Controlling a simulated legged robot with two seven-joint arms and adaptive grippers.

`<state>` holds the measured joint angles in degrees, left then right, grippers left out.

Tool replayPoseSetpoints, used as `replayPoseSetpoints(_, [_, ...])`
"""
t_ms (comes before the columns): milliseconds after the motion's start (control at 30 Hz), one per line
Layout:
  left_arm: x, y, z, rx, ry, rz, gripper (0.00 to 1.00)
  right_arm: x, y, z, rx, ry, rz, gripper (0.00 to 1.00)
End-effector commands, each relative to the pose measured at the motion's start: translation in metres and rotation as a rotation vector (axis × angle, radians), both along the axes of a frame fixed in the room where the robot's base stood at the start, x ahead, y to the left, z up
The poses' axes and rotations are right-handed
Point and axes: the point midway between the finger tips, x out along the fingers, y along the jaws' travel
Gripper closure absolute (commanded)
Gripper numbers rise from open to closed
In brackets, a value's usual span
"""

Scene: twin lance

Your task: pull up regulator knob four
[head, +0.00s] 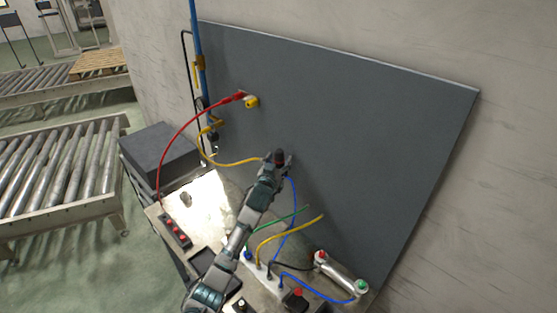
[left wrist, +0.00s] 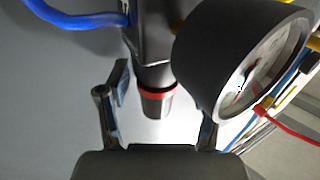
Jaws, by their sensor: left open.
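In the left wrist view, a dark regulator knob (left wrist: 158,104) with a red ring hangs below a dark regulator body (left wrist: 150,40). A round black pressure gauge (left wrist: 215,62) with a white face sits to its right. My left gripper (head: 277,167) is open, with one finger on each side of the knob, and no clear contact shows. In the head view it is up against the grey panel (head: 350,130) and largely covers the regulator. I see no number marking this knob as four. My right gripper is not in view.
A blue hose (left wrist: 75,18) joins the regulator body. A red hose (head: 175,140) and a yellow hose (head: 240,162) run beside my left arm. A bench (head: 205,200) with a red-button box (head: 176,232) and a cylinder (head: 340,270) stands below. The panel's right side is clear.

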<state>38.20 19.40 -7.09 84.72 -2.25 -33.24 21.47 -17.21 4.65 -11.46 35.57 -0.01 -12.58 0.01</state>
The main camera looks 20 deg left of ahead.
Motion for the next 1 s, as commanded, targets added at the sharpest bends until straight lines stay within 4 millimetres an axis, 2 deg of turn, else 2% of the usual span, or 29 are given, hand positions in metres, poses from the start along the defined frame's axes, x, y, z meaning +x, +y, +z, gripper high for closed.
replayPoseSetpoints(167, [0.0,0.0,0.0,0.0,0.0,0.0,0.35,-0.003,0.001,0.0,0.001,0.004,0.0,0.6])
replayPoseSetpoints(267, [0.0,0.0,0.0,0.0,0.0,0.0,0.55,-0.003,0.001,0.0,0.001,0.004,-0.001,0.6])
replayPoseSetpoints(433, [0.0,0.001,-0.001,0.0,0.001,0.0,0.97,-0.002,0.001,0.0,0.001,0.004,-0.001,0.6])
replayPoseSetpoints(467, [0.0,0.0,-0.001,0.0,0.001,0.0,1.0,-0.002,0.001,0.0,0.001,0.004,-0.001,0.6])
replayPoseSetpoints(600, [0.0,0.001,0.0,-0.001,0.0,0.0,1.0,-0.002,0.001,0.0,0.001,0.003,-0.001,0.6])
replayPoseSetpoints(733, [0.0,0.0,0.011,-0.002,0.0,0.0,1.0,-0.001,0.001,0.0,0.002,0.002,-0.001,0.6])
replayPoseSetpoints(967, [0.0,0.001,0.013,0.0,-0.002,0.0,1.0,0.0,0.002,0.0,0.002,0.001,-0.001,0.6])
replayPoseSetpoints(1000, [0.0,0.001,0.013,0.0,-0.002,0.0,0.52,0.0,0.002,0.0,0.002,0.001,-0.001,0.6])
